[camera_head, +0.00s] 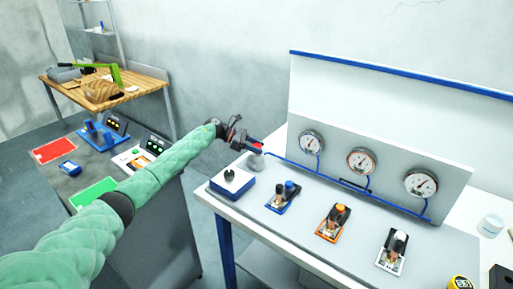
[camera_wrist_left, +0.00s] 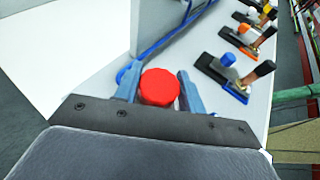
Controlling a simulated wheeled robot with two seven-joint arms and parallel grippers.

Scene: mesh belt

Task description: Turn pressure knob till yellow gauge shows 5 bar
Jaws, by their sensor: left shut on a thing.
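A red knob (camera_head: 256,148) sits at the far left corner of the white bench, where a blue pipe begins. My left gripper (camera_head: 254,146) reaches it from the left. In the left wrist view, the red round knob (camera_wrist_left: 160,87) sits between the two blue-grey fingers of my left gripper (camera_wrist_left: 159,90), which is shut on it. Three round gauges stand on the upright panel: a left one (camera_head: 312,142), a middle one (camera_head: 361,161) with an orange-brown rim, and a right one (camera_head: 420,184). No rim looks clearly yellow, and the readings are too small to tell. My right gripper is out of view.
On the bench (camera_head: 300,242) stand a blue-white box (camera_head: 233,188) with a black knob and blue (camera_head: 283,197), orange (camera_head: 333,223) and white (camera_head: 391,251) lever units. A white cup (camera_head: 491,225) and yellow item (camera_head: 460,283) are at right. The blue pipe (camera_head: 340,182) runs below the gauges.

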